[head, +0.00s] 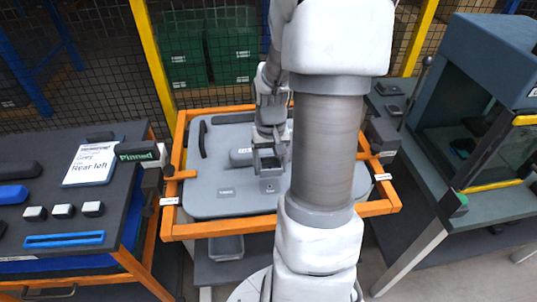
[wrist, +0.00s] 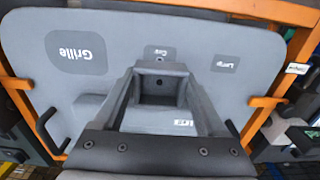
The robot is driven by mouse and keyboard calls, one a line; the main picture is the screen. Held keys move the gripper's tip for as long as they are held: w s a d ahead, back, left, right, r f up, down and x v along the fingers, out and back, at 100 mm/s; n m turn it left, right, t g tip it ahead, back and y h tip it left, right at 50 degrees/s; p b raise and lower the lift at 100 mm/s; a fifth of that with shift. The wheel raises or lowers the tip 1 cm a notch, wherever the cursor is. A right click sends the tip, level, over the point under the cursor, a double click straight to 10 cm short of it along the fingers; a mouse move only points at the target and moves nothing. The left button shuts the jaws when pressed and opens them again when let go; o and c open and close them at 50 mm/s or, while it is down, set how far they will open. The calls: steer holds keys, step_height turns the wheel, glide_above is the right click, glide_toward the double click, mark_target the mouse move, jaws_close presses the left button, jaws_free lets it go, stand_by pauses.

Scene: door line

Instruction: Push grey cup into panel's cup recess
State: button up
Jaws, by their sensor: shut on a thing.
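The grey cup (wrist: 160,68) is a square, open box with a dark inside. My gripper (wrist: 161,82) is shut on it, one finger on each side, in front of the grey panel (wrist: 215,45). In the head view my gripper (head: 268,166) is over the middle of the panel (head: 205,210), close to its "Cup" label (head: 270,189). The cup and fingers hide the recess, so I cannot tell whether the cup is in it or just in front.
An orange frame (head: 225,229) surrounds the panel, with clamps at both sides. A dark handle (wrist: 47,132) sits on the panel. A workbench (head: 60,215) stands left, with a card and small parts. A cabinet (head: 480,60) stands right. A grey bin (head: 226,247) is below the frame.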

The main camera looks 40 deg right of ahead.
mark_target(270, 189)
steer(key=shift+w+f, duration=0.1)
steer(key=shift+f, duration=0.05)
steer(key=shift+f+b, duration=2.4)
steer(key=shift+f, duration=0.35)
steer(key=shift+f+b, duration=0.65)
steer(key=shift+f, duration=0.2)
